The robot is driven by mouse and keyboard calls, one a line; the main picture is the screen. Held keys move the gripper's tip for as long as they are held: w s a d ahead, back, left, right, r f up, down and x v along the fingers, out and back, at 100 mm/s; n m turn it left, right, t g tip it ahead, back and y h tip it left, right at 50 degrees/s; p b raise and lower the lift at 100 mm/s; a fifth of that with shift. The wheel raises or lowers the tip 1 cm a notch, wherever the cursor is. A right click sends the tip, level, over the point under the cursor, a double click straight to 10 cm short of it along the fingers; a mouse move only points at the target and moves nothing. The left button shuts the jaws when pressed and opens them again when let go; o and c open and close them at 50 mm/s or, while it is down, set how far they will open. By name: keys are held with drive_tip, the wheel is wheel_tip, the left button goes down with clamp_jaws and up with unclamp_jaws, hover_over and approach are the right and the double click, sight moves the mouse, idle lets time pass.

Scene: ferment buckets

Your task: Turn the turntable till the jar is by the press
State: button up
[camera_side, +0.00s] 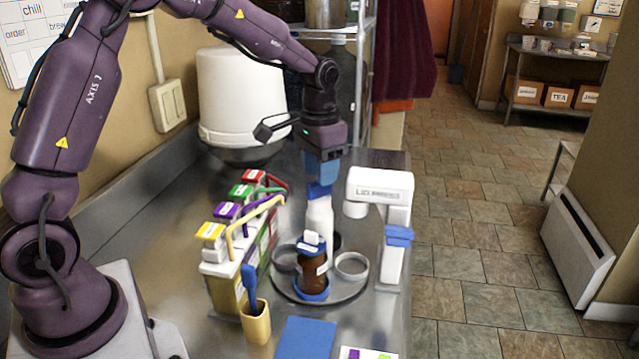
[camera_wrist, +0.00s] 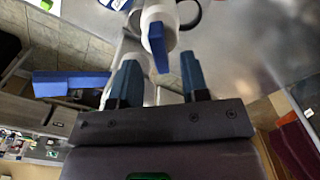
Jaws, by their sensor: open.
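The turntable (camera_side: 335,297) is a round grey disc on the steel counter, with ring holders around it. A brown jar (camera_side: 315,271) with a white label and a blue-and-white top stands at its front, in a blue ring. The white press (camera_side: 380,186), lettered on its head, stands to the right behind the jar, apart from it. A white bottle-shaped piece (camera_side: 319,216) with a blue top rises behind the jar. My gripper (camera_side: 321,172) is open just above that blue top. In the wrist view, a blue tab (camera_wrist: 157,46) shows just beyond my open fingertips (camera_wrist: 159,62).
A yellow cup (camera_side: 255,322) holding a blue tool and a blue mat (camera_side: 305,338) lie in front. A large white bucket (camera_side: 240,98) stands behind. The counter's right edge is close to the press.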

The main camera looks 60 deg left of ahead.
drive_tip(key=shift+f, duration=1.7)
clamp_jaws()
